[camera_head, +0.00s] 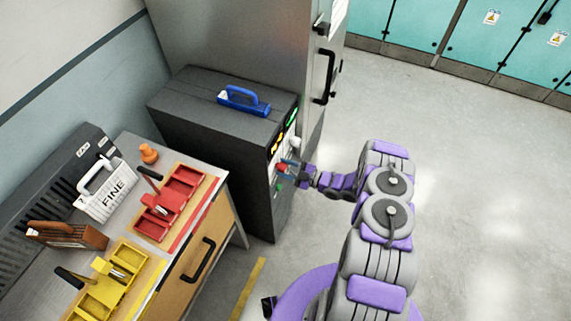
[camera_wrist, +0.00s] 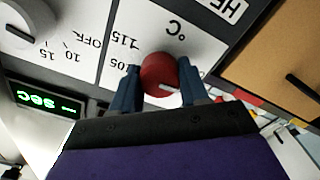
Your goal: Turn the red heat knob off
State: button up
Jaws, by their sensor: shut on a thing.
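The knob's far side is hidden there.
A white knob (camera_wrist: 28,22) and a green-lit display (camera_wrist: 45,101) are beside the red knob. A blue-handled module (camera_head: 243,101) sits on the machine. A bench with red (camera_head: 172,205) and yellow (camera_head: 108,290) trays stands left. Floor at right is clear.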

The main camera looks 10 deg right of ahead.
jog(key=shift+r+n+p, duration=0.15)
jog(key=shift+n+p, duration=0.5)
jog(key=shift+n, duration=0.25)
jog(key=o, duration=1)
jog(key=shift+o, duration=0.2)
jog(key=shift+s+d, duration=0.1)
jog(key=p+v, duration=0.1)
jog(key=v, duration=1.6)
jog(key=shift+f+p, duration=0.2)
jog(key=shift+p, duration=0.1)
jog(key=shift+d, duration=0.1)
